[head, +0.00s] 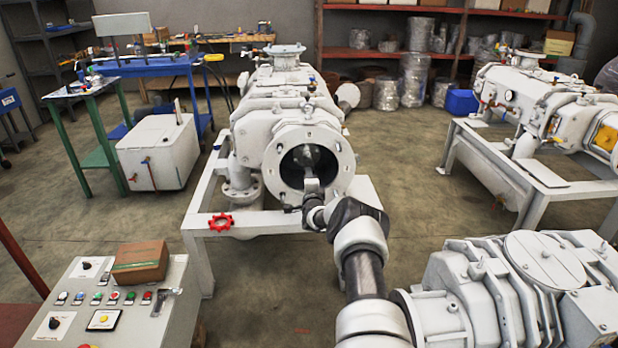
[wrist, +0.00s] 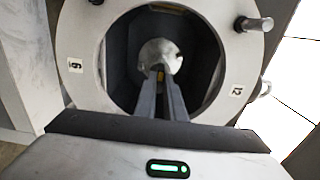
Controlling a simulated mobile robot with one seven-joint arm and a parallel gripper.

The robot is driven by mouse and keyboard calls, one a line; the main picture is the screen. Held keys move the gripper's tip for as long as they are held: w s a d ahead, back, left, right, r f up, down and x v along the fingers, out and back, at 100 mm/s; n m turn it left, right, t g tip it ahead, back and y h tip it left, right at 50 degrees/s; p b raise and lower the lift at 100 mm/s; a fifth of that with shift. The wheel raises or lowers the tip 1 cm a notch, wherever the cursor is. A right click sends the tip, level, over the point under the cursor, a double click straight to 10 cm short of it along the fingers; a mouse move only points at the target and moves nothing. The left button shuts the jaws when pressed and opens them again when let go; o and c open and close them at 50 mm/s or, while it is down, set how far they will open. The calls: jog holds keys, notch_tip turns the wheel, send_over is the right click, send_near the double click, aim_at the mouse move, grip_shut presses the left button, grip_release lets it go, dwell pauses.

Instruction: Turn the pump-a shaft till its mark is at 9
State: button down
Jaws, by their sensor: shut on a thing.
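A grey-white pump (head: 290,110) stands on a frame in the middle of the head view, its round end flange (head: 342,163) facing me. In the wrist view the flange (wrist: 85,35) surrounds a dark opening. The pale shaft end (wrist: 160,52) is inside it. My gripper (wrist: 161,82) reaches into the opening with its fingers shut on the shaft. In the head view my gripper (head: 311,182) is at the opening, the shaft mostly hidden. No pump name is readable.
Studs (wrist: 252,24) stick out of the flange.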

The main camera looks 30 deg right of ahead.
dwell(0.5)
jog(key=c, duration=1.8)
grip_release()
jog(key=shift+c, duration=0.2)
jog(key=shift+s, duration=0.1)
jog(key=p+v, duration=0.5)
jog(key=v, duration=1.2)
jog(key=shift+a, duration=0.15)
